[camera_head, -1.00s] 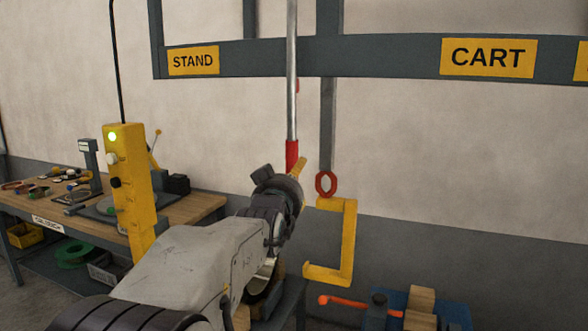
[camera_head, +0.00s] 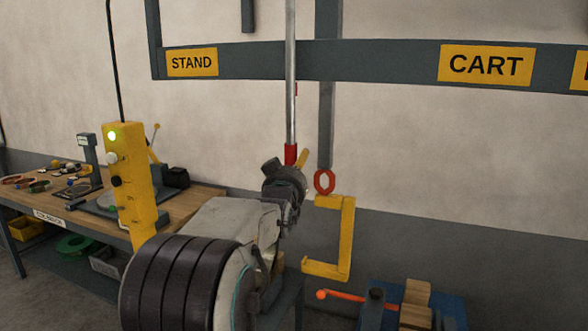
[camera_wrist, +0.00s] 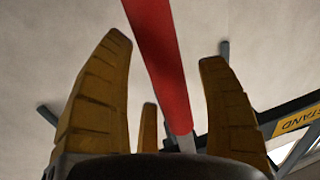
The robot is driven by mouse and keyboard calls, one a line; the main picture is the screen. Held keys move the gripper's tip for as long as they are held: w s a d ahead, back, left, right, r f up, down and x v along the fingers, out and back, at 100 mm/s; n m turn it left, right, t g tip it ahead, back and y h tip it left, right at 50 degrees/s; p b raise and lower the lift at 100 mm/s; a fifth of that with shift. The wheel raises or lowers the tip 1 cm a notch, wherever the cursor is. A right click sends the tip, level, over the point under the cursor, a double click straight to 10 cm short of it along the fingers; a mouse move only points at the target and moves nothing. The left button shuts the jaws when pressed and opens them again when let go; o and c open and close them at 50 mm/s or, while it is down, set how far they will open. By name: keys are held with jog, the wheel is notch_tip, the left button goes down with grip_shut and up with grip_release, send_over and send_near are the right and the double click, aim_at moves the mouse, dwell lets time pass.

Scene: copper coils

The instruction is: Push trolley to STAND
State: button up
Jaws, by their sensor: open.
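A pale pole (camera_head: 291,75) with a red lower grip (camera_head: 291,153) hangs in front of the overhead beam (camera_head: 330,62). In the wrist view, the red grip (camera_wrist: 160,65) passes between the spread yellow fingers of my gripper (camera_wrist: 165,60). The fingers are open, with visible gaps to the grip. My gripper (camera_head: 301,158) is mostly hidden behind my wrist in the head view. The yellow STAND sign (camera_head: 192,62) is on the beam left of the pole. The trolley itself is not clearly visible.
The CART sign (camera_head: 486,65) is to the right. A yellow C-shaped hook (camera_head: 347,235) hangs below a red ring (camera_head: 324,181), close right of my arm. A yellow control box (camera_head: 128,180) and a workbench (camera_head: 190,195) stand left. An orange-handled device (camera_head: 350,297) is low right.

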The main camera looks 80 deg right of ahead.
dwell(0.3)
jog(key=c, duration=1.3)
